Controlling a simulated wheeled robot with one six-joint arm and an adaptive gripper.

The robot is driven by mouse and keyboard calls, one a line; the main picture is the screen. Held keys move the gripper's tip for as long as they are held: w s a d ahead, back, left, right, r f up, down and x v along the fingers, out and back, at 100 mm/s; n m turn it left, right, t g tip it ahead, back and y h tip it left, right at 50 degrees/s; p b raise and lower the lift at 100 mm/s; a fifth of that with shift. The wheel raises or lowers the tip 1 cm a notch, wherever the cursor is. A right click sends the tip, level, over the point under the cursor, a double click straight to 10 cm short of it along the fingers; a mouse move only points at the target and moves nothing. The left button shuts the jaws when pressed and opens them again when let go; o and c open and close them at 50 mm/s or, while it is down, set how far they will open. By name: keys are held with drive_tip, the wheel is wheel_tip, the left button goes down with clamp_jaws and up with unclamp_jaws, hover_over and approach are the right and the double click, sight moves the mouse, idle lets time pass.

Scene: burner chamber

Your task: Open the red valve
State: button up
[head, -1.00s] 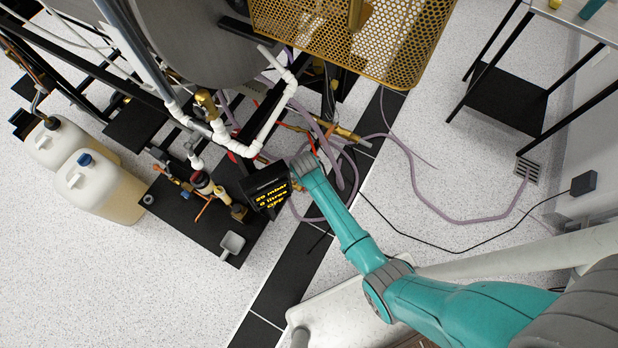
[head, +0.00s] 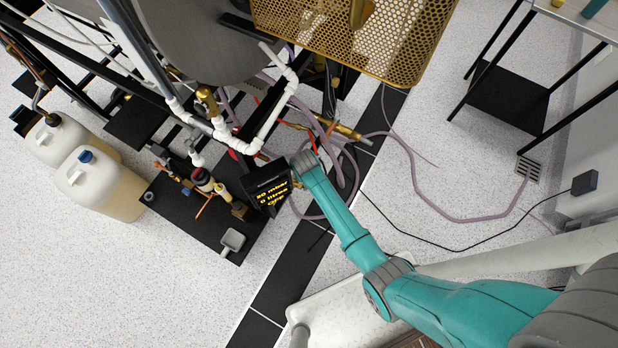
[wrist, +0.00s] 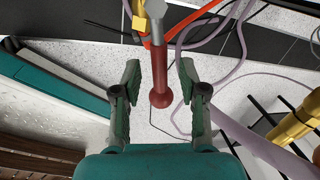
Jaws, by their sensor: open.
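The red valve handle (wrist: 159,75) is a dark red rod with a round knob at its near end in the wrist view. Its far end meets a yellow-brass fitting (wrist: 141,20). My gripper (wrist: 158,70) is open, with one green finger on each side of the handle. Gaps show between the handle and both fingers. In the head view my teal arm reaches up and left to the pipework, and the fingers cannot be made out there.
A small black display (head: 268,194) with yellow text is beside my arm's end. White pipes (head: 265,130), a perforated brass guard (head: 350,40) and loose purple hoses (head: 430,200) surround the area. Plastic jugs (head: 110,190) stand left. Speckled floor is open at lower left.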

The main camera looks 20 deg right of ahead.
wheel_tip(320, 180, up, 10)
idle(0.5)
